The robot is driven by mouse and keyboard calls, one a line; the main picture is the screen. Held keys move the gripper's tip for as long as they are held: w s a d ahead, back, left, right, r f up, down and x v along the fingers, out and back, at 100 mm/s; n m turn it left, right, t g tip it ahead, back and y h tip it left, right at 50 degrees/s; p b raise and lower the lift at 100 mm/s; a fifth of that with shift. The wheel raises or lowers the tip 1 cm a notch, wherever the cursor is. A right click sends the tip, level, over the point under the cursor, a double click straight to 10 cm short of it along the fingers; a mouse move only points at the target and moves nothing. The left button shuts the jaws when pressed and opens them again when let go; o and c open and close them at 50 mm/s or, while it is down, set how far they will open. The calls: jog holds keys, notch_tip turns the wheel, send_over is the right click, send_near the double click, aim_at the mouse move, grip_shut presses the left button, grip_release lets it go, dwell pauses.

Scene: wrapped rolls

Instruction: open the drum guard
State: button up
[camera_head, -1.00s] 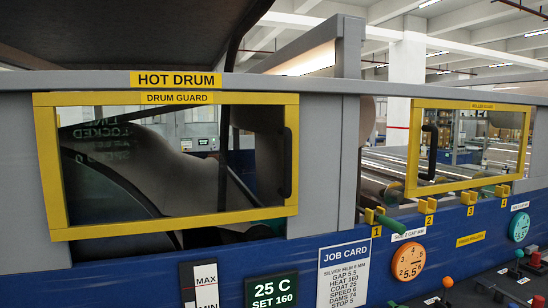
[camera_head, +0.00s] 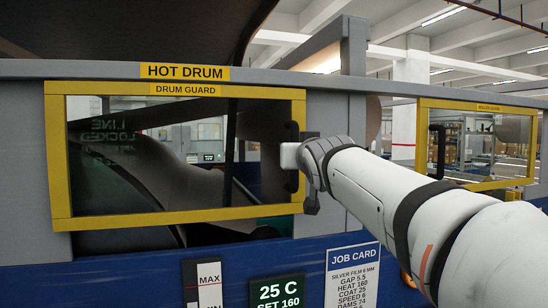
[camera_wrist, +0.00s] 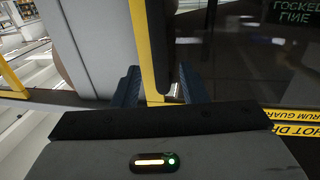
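The drum guard (camera_head: 180,214) is a yellow-framed clear window under the HOT DRUM label, at the left in the head view. It looks closed against the grey housing. Its black upright handle (camera_head: 289,180) is on the guard's right side, partly hidden by my gripper (camera_head: 298,165). In the wrist view, my gripper (camera_wrist: 160,88) has its two dark fingers apart. The handle (camera_wrist: 163,65) and the yellow frame edge (camera_wrist: 146,45) run down between them. A gap shows between the handle and the right finger. The drum is seen dimly behind the window.
A second yellow-framed guard (camera_head: 423,150) with its own black handle stands to the right, behind my arm.

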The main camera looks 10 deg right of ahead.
jog(key=p, duration=0.2)
send_over(294, 182)
jog(key=w, duration=0.1)
jog(key=shift+w+d, duration=0.2)
grip_shut()
dwell(0.3)
